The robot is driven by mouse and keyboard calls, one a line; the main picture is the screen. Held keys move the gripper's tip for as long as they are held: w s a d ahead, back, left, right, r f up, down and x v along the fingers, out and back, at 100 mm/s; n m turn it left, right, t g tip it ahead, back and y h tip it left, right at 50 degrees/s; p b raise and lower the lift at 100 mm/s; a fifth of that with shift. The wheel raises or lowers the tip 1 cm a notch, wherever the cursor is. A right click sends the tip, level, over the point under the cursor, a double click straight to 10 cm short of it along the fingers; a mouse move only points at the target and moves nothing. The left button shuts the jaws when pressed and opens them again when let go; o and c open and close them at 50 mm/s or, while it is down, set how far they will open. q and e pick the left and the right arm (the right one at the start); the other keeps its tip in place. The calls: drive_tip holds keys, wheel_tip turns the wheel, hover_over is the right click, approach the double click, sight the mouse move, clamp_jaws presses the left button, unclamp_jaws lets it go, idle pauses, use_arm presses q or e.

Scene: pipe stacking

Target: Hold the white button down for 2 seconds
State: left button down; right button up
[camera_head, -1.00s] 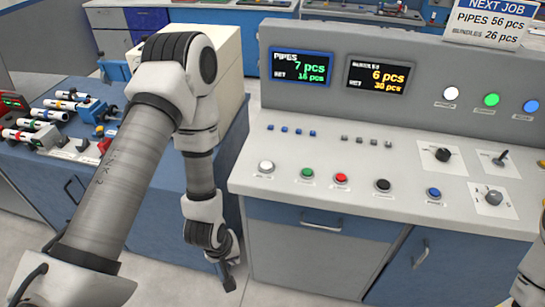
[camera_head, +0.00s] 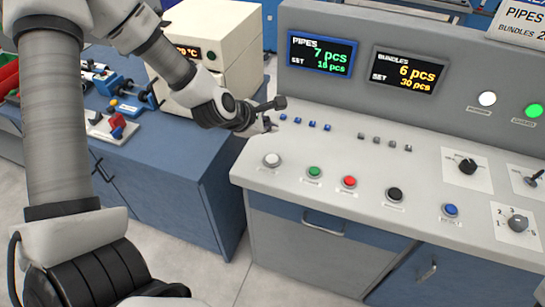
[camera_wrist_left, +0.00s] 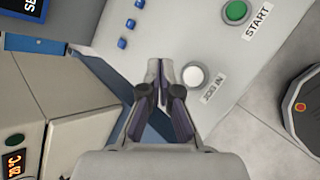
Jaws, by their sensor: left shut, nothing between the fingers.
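The white button (camera_head: 271,160) is at the left end of the console's front row. In the left wrist view the white button (camera_wrist_left: 193,76) is labelled "JOG IN" and lies just right of my fingertips. My left gripper (camera_head: 272,114) is over the left end of the console, behind the white button in the head view. In the left wrist view the left gripper (camera_wrist_left: 168,72) is shut and empty. The height of its tips over the panel is hard to tell. My right gripper is not in view.
Right of the white button are a green START button (camera_head: 314,172), a red button (camera_head: 349,181), a black button (camera_head: 395,194) and a blue button (camera_head: 451,210). Small blue switches (camera_head: 312,124) sit behind. A beige box (camera_head: 215,50) stands left of the console.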

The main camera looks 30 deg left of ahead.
sight(271, 160)
use_arm(q)
wheel_tip(271, 160, down, 8)
drive_tip(key=b, duration=0.6)
drive_tip(key=shift+w, duration=0.1)
drive_tip(key=shift+f+b, duration=0.45)
drive_tip(key=shift+b, duration=0.3)
idle(0.3)
drive_tip(key=shift+f+b, duration=0.4)
drive_tip(key=shift+b, duration=0.2)
drive_tip(key=shift+f+b, duration=0.4)
drive_tip(key=shift+b, duration=0.05)
idle(0.4)
idle(2.6)
drive_tip(key=shift+r+p, duration=0.65)
drive_tip(key=shift+r, duration=0.2)
drive_tip(key=shift+r, duration=0.1)
